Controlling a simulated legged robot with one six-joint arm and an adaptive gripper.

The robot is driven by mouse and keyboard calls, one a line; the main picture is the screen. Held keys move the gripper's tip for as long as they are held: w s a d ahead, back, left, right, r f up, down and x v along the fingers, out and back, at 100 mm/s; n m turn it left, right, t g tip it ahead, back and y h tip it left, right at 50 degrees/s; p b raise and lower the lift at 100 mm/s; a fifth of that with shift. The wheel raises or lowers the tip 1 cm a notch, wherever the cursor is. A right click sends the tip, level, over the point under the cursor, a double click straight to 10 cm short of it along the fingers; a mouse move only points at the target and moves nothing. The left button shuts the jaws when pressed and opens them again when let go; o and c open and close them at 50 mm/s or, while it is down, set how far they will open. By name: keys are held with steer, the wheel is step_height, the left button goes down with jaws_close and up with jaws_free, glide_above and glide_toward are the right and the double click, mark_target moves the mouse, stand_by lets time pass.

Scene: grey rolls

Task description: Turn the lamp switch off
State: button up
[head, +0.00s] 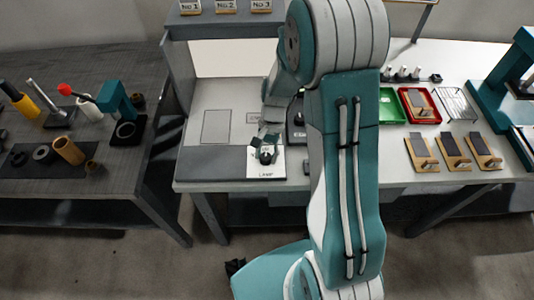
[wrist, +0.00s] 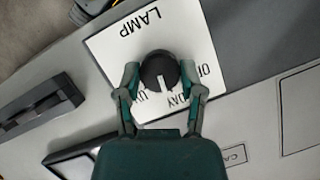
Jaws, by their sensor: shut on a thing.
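The lamp switch is a round black knob (wrist: 160,72) with a white pointer line, on a white plate (wrist: 112,46) printed LAMP. In the wrist view the pointer aims down toward my gripper, near lettering that is partly hidden. "O…" lettering shows at the plate's right side. My gripper (wrist: 160,78) has one finger on each side of the knob and is shut on it. In the head view my gripper (head: 266,146) is over the same white plate (head: 266,171) at the table's front left, and the knob (head: 266,157) shows small between the fingers.
The plate lies on a white table (head: 215,95) with a grey front strip. Green (head: 391,107) and red (head: 419,106) trays and several wooden blocks stand to the right, beyond my arm. A dark bench (head: 90,185) with tools is on the left, across a gap.

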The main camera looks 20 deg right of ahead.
steer(key=n+h, duration=0.1)
steer(key=n, duration=0.2)
steer(key=n+g+h, duration=0.1)
steer(key=n, duration=0.2)
steer(key=shift+a+r, duration=0.1)
steer(key=shift+a, duration=0.1)
steer(key=n+h, duration=0.1)
steer(key=n, duration=0.2)
steer(key=n+h, duration=0.2)
steer(key=n, duration=0.2)
steer(key=shift+n+t, duration=0.3)
steer(key=o, duration=1.2)
steer(key=shift+c, duration=0.2)
steer(key=v, duration=1.2)
